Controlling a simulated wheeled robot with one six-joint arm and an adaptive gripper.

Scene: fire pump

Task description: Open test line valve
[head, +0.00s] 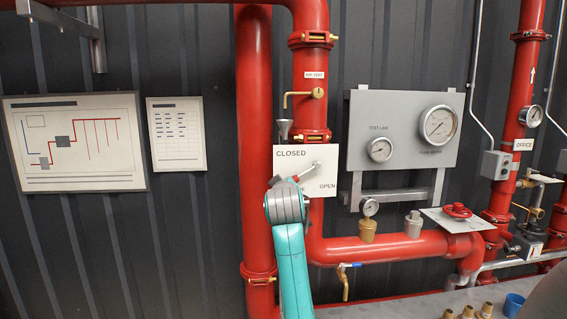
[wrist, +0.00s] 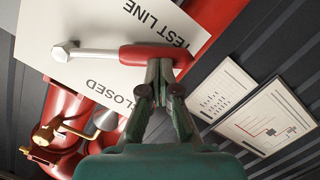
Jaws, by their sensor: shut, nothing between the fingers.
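The test line valve lever has a metal bar (wrist: 90,54) and a red grip (wrist: 140,54) in the wrist view. It is mounted on a white plate (head: 290,158) marked CLOSED and OPEN; the wrist view also shows TEST LINE on it. In the head view the bar (head: 304,172) slopes down left from its pivot, between the two words, its grip partly hidden by my arm. My gripper (wrist: 165,68) is shut and empty, its fingertips at the red grip's end in the wrist view. I cannot tell whether they touch it. The head view hides the fingers.
A thick red pipe (head: 255,120) runs beside the plate. A brass air vent lever (head: 297,94) sits above it. A gauge panel (head: 400,130) and a red handwheel (head: 457,210) are to the right. Framed sheets (head: 75,140) hang on the left wall.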

